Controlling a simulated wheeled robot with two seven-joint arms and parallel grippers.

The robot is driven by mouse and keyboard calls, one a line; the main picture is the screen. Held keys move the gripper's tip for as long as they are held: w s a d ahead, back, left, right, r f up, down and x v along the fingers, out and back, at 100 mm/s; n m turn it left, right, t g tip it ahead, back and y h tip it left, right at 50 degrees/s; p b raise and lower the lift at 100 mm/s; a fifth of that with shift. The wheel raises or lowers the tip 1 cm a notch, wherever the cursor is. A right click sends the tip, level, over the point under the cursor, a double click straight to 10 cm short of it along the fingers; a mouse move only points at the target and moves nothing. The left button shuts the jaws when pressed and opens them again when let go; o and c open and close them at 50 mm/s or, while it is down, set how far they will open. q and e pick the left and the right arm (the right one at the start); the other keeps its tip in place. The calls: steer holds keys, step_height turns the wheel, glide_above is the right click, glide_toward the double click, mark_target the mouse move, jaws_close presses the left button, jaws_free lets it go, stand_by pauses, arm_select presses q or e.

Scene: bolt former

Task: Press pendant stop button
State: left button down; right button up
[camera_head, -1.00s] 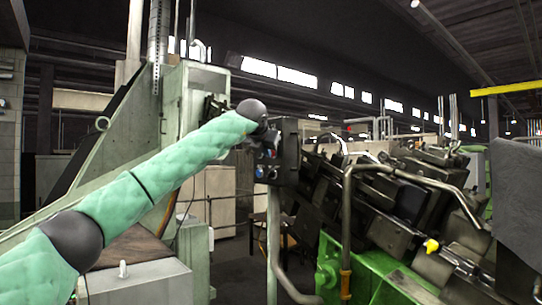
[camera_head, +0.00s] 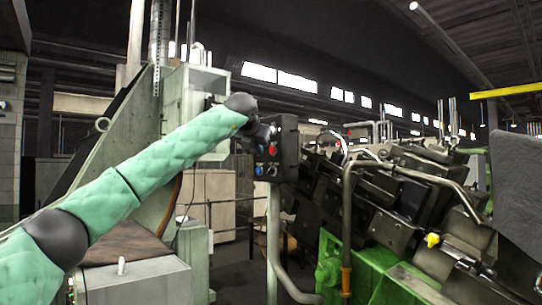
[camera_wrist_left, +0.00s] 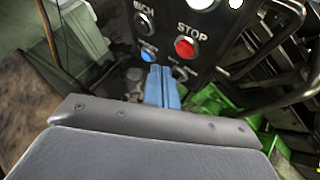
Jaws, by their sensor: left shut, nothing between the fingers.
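The dark pendant box (camera_head: 287,150) stands on a pale post in the head view, its buttons facing left. The red stop button (camera_wrist_left: 185,46) shows clear in the left wrist view under the word STOP; a red button also shows in the head view (camera_head: 272,150). My left gripper (camera_wrist_left: 157,69) is shut and empty, its blue fingers side by side. In the wrist view its tips lie below and left of the stop button, just under a blue button (camera_wrist_left: 148,54). I cannot tell how far the tips are from the panel. My right gripper is out of view.
Another knob (camera_wrist_left: 144,23) and a bright white button sit higher on the panel. The pale post (camera_head: 273,245) has a curved pipe beside it. Bolt former machinery (camera_head: 390,200) with bent handrails fills the right. A grey cabinet (camera_head: 135,283) stands at lower left.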

arm_select(q)
steer(key=s+a+b, duration=0.2)
steer(key=shift+a, duration=0.3)
stand_by(0.7)
